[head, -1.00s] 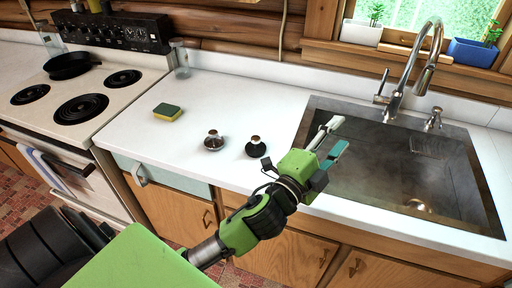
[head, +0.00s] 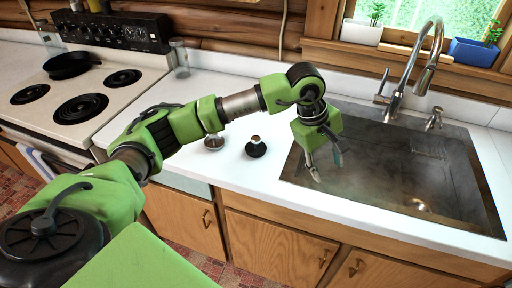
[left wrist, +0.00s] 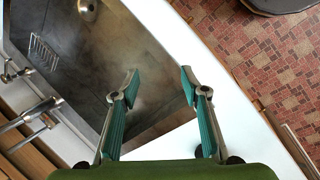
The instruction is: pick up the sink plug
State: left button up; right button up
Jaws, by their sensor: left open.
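Two small knobbed stoppers stand upright on the white counter left of the sink. I cannot tell for certain which is the sink plug. My left gripper (head: 327,168) points down over the left part of the sink (head: 455,190), to the right of both stoppers and apart from them. Its fingers are spread and empty, as the left wrist view also shows (left wrist: 160,83). No stopper shows in the left wrist view. My right gripper is out of view.
A tall faucet (head: 409,65) and a soap pump (head: 434,118) stand behind the sink. A stove (head: 100,75) with a black pan (head: 70,64) is at the left. A glass jar (head: 180,58) stands at the counter's back. The counter around the stoppers is mostly clear.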

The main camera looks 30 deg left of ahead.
pick_arm(q)
jog(key=w+a+r+y, duration=0.1)
jog(key=a+r+y, duration=0.15)
jog(key=a, duration=0.45)
jog(key=w+a+r+y, duration=0.1)
jog(key=a+y, duration=0.2)
jog(key=a, duration=0.3)
jog(key=y, duration=0.2)
send_near(255, 137)
jog(key=shift+n, duration=0.3)
jog(key=p+x, duration=0.2)
jog(key=x, duration=0.3)
jog(key=shift+s, duration=0.1)
jog(key=shift+f+p, duration=0.15)
jog(key=shift+p, duration=0.3)
jog(key=p+x, duration=0.2)
jog(key=x, duration=0.2)
jog(key=shift+a+f, duration=0.1)
jog(key=shift+f, duration=0.25)
grip_shut()
